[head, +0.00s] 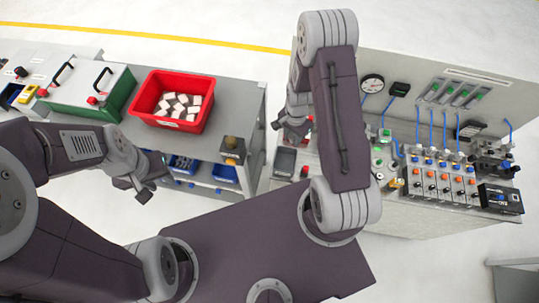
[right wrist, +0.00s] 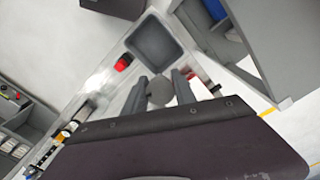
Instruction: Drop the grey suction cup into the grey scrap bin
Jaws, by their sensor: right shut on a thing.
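In the right wrist view, my right gripper (right wrist: 162,86) is shut on the grey suction cup (right wrist: 160,91), a small round grey piece between the fingers. The grey scrap bin (right wrist: 157,48) shows just beyond the fingertips as a square tray, and nothing shows inside it. In the head view the bin (head: 284,161) sits at the left end of the right workbench. My right gripper (head: 289,134) is beside and above it there, and the cup is hidden in that view. My left gripper (head: 144,191) hangs low at the left, its jaw opening unclear.
A red crate (head: 172,101) with several white blocks stands on the left bench. Blue bins (head: 224,173) sit below it. A red button (right wrist: 123,62) is beside the scrap bin. The right bench carries a panel of valves and gauges (head: 450,170).

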